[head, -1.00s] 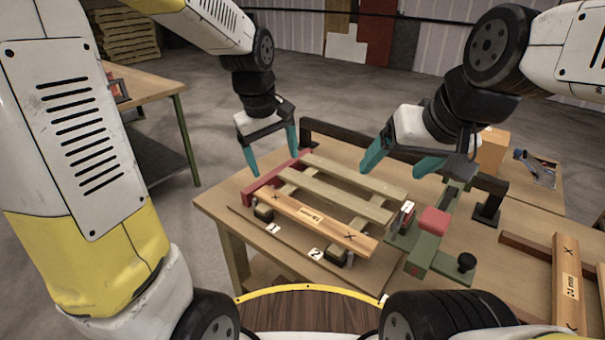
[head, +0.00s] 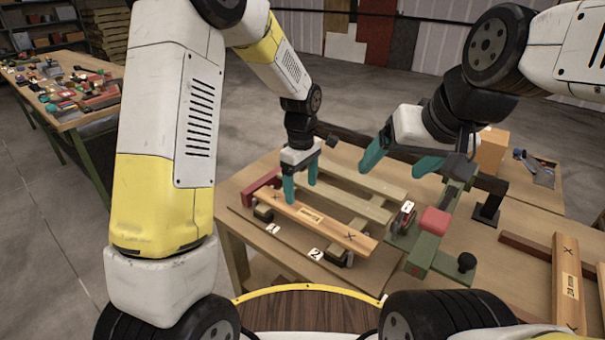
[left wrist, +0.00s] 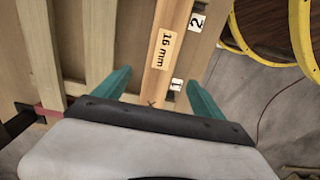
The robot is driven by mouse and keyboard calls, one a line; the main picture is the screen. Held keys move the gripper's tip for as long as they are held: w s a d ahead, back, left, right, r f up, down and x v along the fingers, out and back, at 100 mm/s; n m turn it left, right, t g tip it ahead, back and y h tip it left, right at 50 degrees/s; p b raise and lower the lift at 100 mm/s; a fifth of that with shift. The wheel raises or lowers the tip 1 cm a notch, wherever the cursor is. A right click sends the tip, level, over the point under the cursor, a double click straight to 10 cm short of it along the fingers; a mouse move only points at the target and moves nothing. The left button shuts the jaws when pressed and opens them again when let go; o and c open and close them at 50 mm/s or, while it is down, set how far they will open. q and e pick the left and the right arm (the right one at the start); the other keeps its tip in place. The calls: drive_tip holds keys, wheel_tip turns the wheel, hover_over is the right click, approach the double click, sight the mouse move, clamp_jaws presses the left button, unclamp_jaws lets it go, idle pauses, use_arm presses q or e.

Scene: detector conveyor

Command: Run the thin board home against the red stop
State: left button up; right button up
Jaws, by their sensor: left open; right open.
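The thin board (head: 335,229) is orange-brown wood with a "16 mm" label and dark X marks, lying at the front of the rack. Its label (left wrist: 164,50) reads clearly in the left wrist view. The red stop (head: 262,183) is a bar at the rack's left end, close to the board's left end; I cannot tell whether they touch. My left gripper (head: 301,189) is open over the board's left part. In the left wrist view its fingers (left wrist: 158,92) stand either side of the board, not visibly gripping. My right gripper (head: 394,170) is open and empty above the rack's back right.
Two pale slats (head: 352,203) lie behind the board. Black clamps with tags 1 and 2 (head: 315,254) stand along the front. A green fixture with a red block (head: 435,221) is at the right end. Another marked board (head: 567,285) lies far right. A dark rail (head: 345,135) runs behind.

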sight(297, 209)
use_arm(q)
drive_tip(key=shift+f, duration=3.85)
drive_tip(key=c, duration=1.6)
drive_tip(key=shift+w+a, duration=0.35)
drive_tip(key=shift+a, duration=0.2)
drive_tip(key=o, duration=1.6)
wheel_tip(297, 209, up, 8)
drive_tip(key=shift+f, duration=0.1)
